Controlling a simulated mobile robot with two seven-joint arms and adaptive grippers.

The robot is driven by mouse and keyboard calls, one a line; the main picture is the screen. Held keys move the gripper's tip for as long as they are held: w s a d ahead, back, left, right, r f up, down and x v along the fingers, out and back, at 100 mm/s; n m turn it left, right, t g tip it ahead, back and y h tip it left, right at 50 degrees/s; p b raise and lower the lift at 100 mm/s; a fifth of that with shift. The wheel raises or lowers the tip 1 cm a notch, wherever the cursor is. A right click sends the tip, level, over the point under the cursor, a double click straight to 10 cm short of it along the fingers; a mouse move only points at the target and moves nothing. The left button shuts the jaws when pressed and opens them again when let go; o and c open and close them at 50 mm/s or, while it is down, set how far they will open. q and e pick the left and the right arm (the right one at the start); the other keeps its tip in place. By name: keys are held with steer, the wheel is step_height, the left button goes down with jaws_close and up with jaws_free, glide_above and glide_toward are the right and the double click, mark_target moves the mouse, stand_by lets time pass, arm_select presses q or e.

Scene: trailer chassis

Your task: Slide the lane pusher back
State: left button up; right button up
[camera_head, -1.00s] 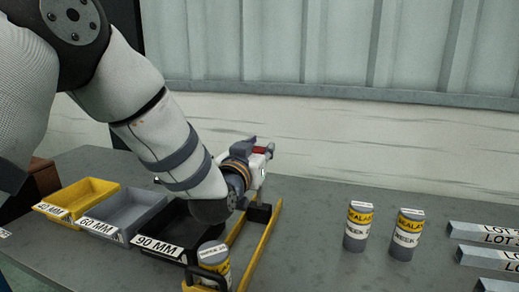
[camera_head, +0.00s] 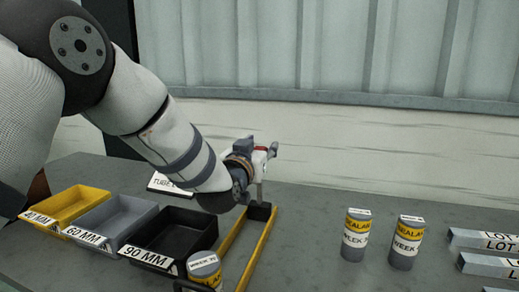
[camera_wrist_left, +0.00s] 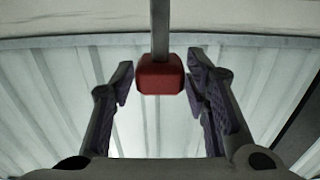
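The lane pusher (camera_head: 262,211) is a dark block between yellow lane rails (camera_head: 257,250), at their far end. A thin grey post rises from it to a red knob (camera_head: 262,148). My left gripper (camera_head: 268,150) is at the knob. In the left wrist view the red knob (camera_wrist_left: 160,77) sits between the two fingers of the gripper (camera_wrist_left: 160,85), which are apart with narrow gaps on both sides. A grey can (camera_head: 205,268) with a yellow label stands at the near end of the lane. My right gripper is not in view.
Yellow (camera_head: 43,220), grey (camera_head: 100,236) and black (camera_head: 140,255) labelled bins stand left of the lane. Two sealant cans (camera_head: 356,236) (camera_head: 406,244) stand to the right, with grey bars (camera_head: 485,240) beyond. The table between lane and cans is clear.

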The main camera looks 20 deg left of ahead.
arm_select(q)
steer(key=shift+f, duration=0.1)
steer(key=s, duration=1.2)
steer(key=shift+a, duration=0.2)
steer(key=shift+d, duration=0.1)
